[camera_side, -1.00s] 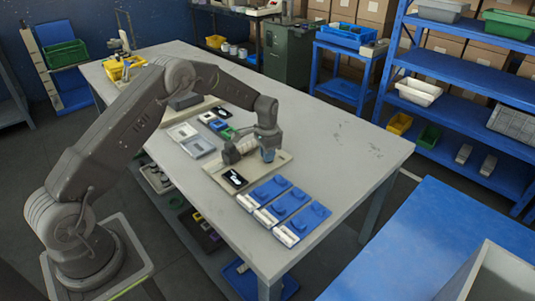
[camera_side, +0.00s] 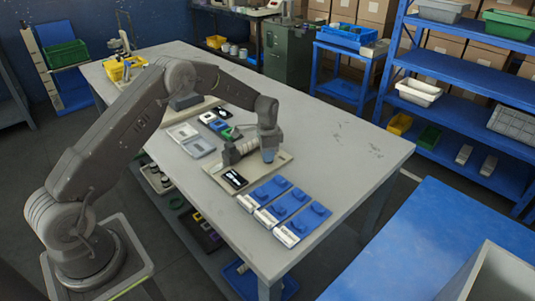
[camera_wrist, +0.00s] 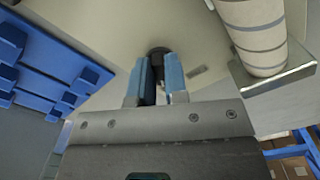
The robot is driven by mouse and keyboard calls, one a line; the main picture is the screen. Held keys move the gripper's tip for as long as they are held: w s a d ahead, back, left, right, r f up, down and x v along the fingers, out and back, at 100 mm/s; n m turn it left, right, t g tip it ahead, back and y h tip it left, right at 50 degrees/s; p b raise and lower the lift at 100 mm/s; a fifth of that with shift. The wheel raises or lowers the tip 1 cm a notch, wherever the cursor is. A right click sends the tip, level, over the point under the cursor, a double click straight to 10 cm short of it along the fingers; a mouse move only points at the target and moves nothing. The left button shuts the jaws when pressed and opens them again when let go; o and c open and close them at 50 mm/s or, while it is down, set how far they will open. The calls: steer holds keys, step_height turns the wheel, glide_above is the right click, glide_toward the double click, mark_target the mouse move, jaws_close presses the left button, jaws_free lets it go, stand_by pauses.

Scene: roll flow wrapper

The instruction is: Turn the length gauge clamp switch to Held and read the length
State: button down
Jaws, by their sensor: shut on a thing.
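The length gauge stands on a beige plate (camera_side: 282,163) on the grey bench in the side view.
Several blue units with white fronts (camera_side: 285,210) lie right of the plate, close to my gripper; they also show in the wrist view (camera_wrist: 45,65). Grey trays (camera_side: 198,148) and small coloured blocks lie to the left. The bench's far right part is clear.

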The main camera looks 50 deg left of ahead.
steer(key=c, duration=1.1)
jaws_free()
steer(key=shift+c, duration=0.2)
step_height(320, 180, up, 14)
